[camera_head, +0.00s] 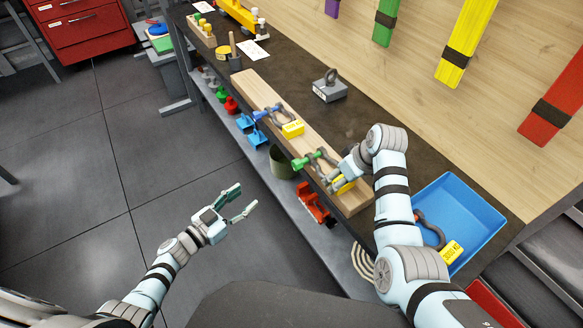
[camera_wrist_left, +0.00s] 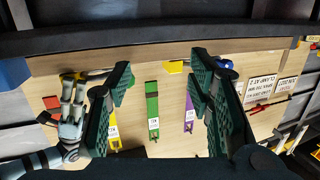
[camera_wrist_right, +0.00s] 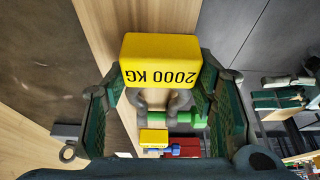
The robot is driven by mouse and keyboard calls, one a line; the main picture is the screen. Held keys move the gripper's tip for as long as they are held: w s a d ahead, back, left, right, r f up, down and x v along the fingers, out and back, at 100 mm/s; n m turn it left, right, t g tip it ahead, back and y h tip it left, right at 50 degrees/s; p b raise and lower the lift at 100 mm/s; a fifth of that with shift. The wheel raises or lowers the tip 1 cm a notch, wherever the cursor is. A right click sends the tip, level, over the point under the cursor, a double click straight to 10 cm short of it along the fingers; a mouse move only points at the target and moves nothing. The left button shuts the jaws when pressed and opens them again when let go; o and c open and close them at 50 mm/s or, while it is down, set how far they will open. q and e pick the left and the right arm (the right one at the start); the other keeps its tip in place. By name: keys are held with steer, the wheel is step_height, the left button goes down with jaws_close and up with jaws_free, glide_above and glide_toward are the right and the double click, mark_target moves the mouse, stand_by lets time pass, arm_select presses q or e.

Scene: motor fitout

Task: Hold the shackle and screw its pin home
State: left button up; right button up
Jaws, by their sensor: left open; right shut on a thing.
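The grey shackle with a green pin (camera_head: 306,160) is at the near end of a wooden beam on the bench. In the right wrist view its yellow "2000 KG" tag (camera_wrist_right: 160,62) sits between my fingers, with the grey bow (camera_wrist_right: 178,99) and green pin (camera_wrist_right: 185,119) beyond. My right gripper (camera_head: 337,180) is shut on this shackle; the tag hides much of the grip. How far the pin is threaded cannot be told. My left gripper (camera_head: 240,203) is open and empty, in front of the bench over the floor, apart from the shackle.
A second shackle with a blue pin (camera_head: 261,114) and yellow tag (camera_head: 293,129) lies farther along the wooden beam (camera_head: 249,84). A blue tray (camera_head: 483,211) at right holds another tagged shackle (camera_head: 432,229). A grey block with an eye (camera_head: 330,89) stands behind. A shelf below carries coloured parts.

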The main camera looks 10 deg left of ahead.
mark_target(294, 167)
arm_select(q)
steer(key=w+d+r+m+g+h, duration=0.2)
steer(key=d+r+m+h, duration=0.25)
steer(key=r, duration=0.25)
steer(key=shift+n+h, duration=0.25)
steer(key=shift+n, duration=0.1)
steer(key=x, duration=1)
steer(key=shift+d+f, duration=0.25)
steer(key=shift+f, duration=0.1)
jaws_close()
